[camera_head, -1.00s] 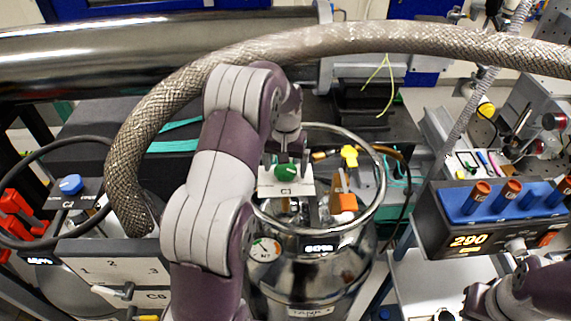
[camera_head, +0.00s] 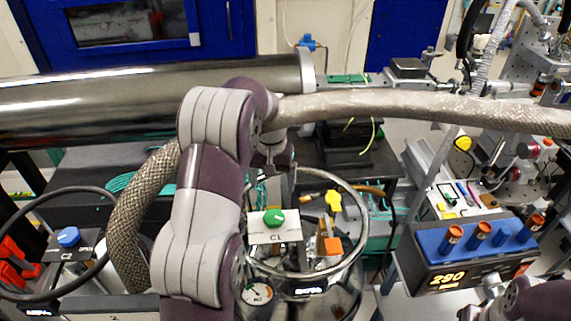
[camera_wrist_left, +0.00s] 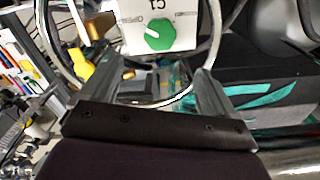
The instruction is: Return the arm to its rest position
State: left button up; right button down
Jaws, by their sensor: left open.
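My left arm (camera_head: 205,200) reaches in from the lower left over the tank. Its gripper (camera_head: 276,168) points down behind the green knob and is partly hidden by my wrist. The green knob (camera_head: 274,218) sits on a white plate marked C1 (camera_head: 268,237), clear of the fingers. In the left wrist view, the two fingers stand wide apart with nothing between them (camera_wrist_left: 152,92). The green knob (camera_wrist_left: 159,34) shows beyond them, with a white mark on it. Only a purple and grey part of my right arm shows at the lower right; its gripper is not visible.
A braided hose (camera_head: 420,107) arches behind and beside my left arm, close to the wrist. A blue-topped controller reading 290 (camera_head: 470,255) stands right. A blue C2 knob (camera_head: 68,237) is left.

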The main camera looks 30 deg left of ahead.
pick_arm(q)
jog(key=s+f, duration=0.1)
jog(key=f+b, duration=0.1)
jog(key=s+d+f, duration=0.1)
jog(key=f, duration=0.1)
jog(key=shift+s, duration=0.3)
jog(key=s+d+f+m+b, duration=0.1)
jog(key=s+d+f+b, duration=0.4)
jog(key=s+f+b, duration=0.3)
jog(key=s+d+f+m+t+b, duration=0.1)
jog(key=s+d+f+m+b, duration=0.1)
jog(key=s+d+f+b, duration=0.4)
jog(key=s+f+b, duration=0.3)
jog(key=b, duration=0.2)
jog(key=shift+s+f+b, duration=0.3)
jog(key=shift+f+b, duration=0.1)
jog(key=shift+s, duration=0.1)
